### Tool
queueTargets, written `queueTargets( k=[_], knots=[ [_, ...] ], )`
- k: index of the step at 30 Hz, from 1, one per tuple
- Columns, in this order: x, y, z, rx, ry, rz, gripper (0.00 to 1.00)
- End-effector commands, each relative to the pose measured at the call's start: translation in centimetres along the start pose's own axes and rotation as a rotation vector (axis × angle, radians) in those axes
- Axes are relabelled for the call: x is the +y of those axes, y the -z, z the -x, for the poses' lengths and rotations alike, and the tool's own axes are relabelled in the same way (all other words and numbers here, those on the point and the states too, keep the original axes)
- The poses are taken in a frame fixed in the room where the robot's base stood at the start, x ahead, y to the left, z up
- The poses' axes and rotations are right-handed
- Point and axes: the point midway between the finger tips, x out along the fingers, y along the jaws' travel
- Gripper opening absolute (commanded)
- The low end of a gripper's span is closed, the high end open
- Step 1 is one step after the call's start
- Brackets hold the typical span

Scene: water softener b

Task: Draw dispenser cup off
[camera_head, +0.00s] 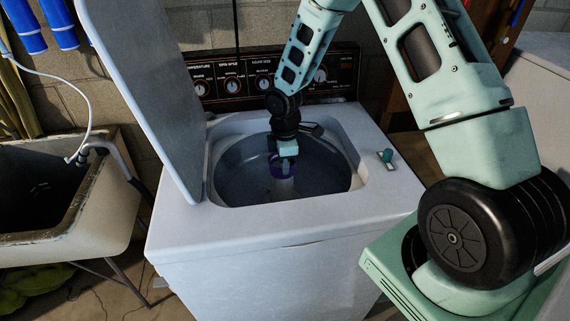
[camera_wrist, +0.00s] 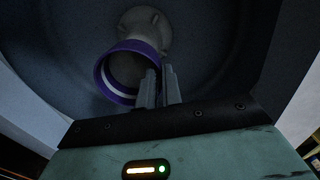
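The dispenser cup (camera_wrist: 104,84) is a purple-rimmed ring with a pale inner wall, inside the washer tub. It also shows in the head view (camera_head: 277,166), above the pale agitator post (camera_head: 283,187). The pale finned agitator (camera_wrist: 146,26) shows behind the cup in the wrist view. My gripper (camera_wrist: 161,78) reaches down into the tub at the cup's right edge. Its two fingers are close together, one inside the ring and one outside, with the rim wall between them. Whether the cup touches the post is hidden.
The washer (camera_head: 270,237) stands with its lid (camera_head: 140,85) raised at the left. A control panel (camera_head: 290,77) is behind the tub. A small teal object (camera_head: 386,155) is on the washer's right top edge. A utility sink (camera_head: 65,205) stands left.

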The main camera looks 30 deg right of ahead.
Motion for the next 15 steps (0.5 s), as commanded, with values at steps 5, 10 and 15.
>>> queueTargets(
  k=[5,10,15],
  knots=[
    [-0.17,0.02,0.05,-0.001,0.004,0.001,0.0],
    [-0.23,0.03,0.31,-0.002,0.006,0.001,0.0],
    [-0.28,0.03,0.96,-0.002,0.007,0.001,0.0]
  ],
)
